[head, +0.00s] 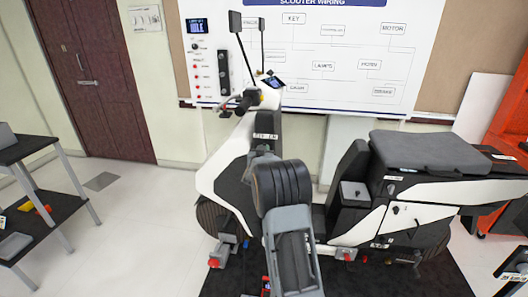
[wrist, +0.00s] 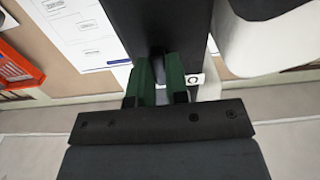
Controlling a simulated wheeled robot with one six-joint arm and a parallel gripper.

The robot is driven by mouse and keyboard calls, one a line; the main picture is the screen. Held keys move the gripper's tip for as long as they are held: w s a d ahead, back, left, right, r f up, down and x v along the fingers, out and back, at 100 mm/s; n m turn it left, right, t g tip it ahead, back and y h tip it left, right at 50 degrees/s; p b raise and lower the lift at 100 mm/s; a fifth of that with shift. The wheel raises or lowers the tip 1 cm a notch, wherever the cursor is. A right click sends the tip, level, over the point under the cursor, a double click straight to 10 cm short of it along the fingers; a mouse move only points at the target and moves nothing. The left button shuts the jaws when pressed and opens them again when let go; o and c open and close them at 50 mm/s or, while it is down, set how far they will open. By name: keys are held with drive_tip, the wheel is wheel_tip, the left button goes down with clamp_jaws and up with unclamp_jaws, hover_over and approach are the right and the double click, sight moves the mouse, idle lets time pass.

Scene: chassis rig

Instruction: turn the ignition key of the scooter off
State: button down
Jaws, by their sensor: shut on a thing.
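The white and black scooter (head: 225,182) stands in the middle of the head view, with its handlebar (head: 245,98) towards the wall board. In the wrist view my gripper (wrist: 161,75) has its two green fingers against the scooter's dark front column (wrist: 155,22). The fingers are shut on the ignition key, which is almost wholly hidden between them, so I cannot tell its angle. A small white label (wrist: 195,78) with a dark mark sits just right of the fingers.
A wiring board (head: 330,60) hangs on the wall behind the scooter. A dark two-shelf cart (head: 35,150) stands at the left and an orange cabinet (head: 505,125) at the right. The scooter's grey seat (head: 425,150) is right of my arm. Pale floor (head: 140,220) is open at the left.

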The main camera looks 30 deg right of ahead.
drive_tip(key=c, duration=1.1)
unclamp_jaws()
drive_tip(key=b+v, duration=0.2)
drive_tip(key=v, duration=1.2)
drive_tip(key=shift+r, duration=0.1)
drive_tip(key=shift+w, duration=0.1)
